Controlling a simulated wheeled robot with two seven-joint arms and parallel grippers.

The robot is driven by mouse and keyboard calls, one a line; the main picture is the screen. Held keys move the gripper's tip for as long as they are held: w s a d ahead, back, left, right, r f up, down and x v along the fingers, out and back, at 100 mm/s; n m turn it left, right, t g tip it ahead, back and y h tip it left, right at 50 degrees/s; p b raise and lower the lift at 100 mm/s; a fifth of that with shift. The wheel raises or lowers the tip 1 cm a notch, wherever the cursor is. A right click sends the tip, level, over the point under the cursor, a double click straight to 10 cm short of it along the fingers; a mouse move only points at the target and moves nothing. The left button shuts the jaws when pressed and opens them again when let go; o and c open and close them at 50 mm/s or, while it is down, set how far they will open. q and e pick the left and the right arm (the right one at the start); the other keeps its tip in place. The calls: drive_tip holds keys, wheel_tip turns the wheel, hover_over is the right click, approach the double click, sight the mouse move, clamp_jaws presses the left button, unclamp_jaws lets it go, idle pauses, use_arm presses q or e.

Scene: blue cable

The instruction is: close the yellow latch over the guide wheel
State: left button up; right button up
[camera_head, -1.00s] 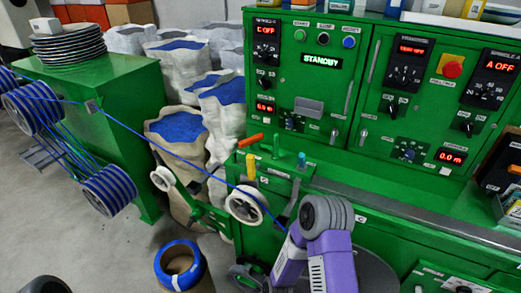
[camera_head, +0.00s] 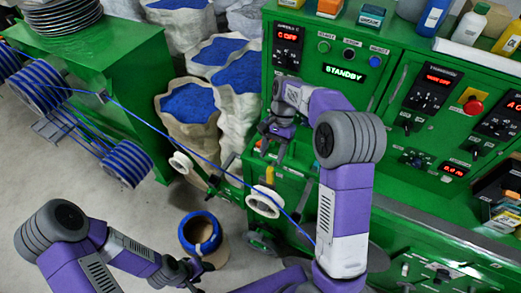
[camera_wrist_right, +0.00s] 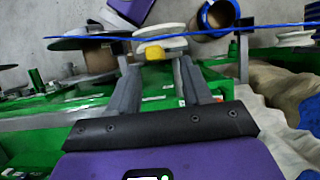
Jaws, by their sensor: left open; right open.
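The yellow latch (camera_head: 270,174) stands up just behind the white guide wheel (camera_head: 264,204) at the green machine's front left edge. The blue cable (camera_head: 160,128) comes from the upper left and passes at the wheel. My right gripper (camera_head: 272,153) is open just above and behind the latch. In the right wrist view, the latch (camera_wrist_right: 154,52) shows ahead of the open fingertips (camera_wrist_right: 158,66), in front of the guide wheel (camera_wrist_right: 160,40); I cannot tell whether they touch. My left gripper (camera_head: 198,269) is open and low, near the blue-rimmed spool, partly hard to make out.
A second white wheel (camera_head: 181,163) stands to the left. A blue-rimmed spool (camera_head: 199,233) is on the floor. Bags of blue pellets (camera_head: 188,102) stand behind. The green control cabinet (camera_head: 325,97) rises behind my right arm. Cable reels (camera_head: 122,162) are at the left.

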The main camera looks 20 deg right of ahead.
sight(271, 168)
drive_tip(key=s+f, duration=0.1)
drive_tip(key=s+a+f, duration=0.1)
drive_tip(key=s+f, duration=0.1)
drive_tip(key=shift+s+a+f, duration=0.15)
drive_tip(key=shift+f, duration=0.15)
drive_tip(key=f, duration=0.3)
drive_tip(key=shift+w+a, duration=0.35)
drive_tip(key=shift+a, duration=0.05)
drive_tip(key=shift+s+r, duration=0.1)
drive_tip(key=shift+s, duration=0.25)
drive_tip(key=shift+w, duration=0.2)
drive_tip(key=c, duration=0.3)
use_arm(q)
drive_tip(key=shift+s+r, duration=0.2)
drive_tip(key=shift+s, duration=0.2)
use_arm(e)
clamp_jaws()
